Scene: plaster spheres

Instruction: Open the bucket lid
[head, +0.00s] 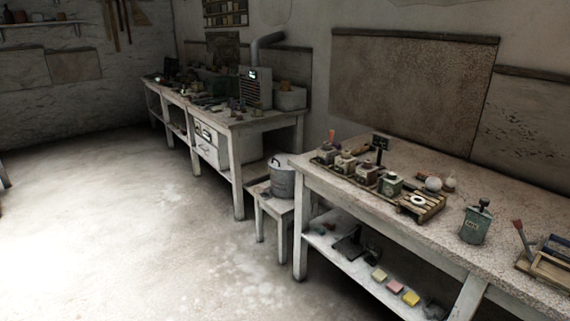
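A grey metal bucket (283,182) stands upright on a small white stool between the two workbenches, near the middle of the head view. Its lid (279,162) appears to lie on top, with a dark handle showing; whether it is fully seated is too small to tell. A bucket-like green canister (475,224) with a dark knob on top stands on the near bench at the right. Neither of my grippers shows in the head view.
The stool (270,198) sits close to the near workbench (398,158), which holds several small pots and a wooden rack (421,207). A cluttered far workbench (233,121) runs along the wall. The floor (130,220) at left is clear.

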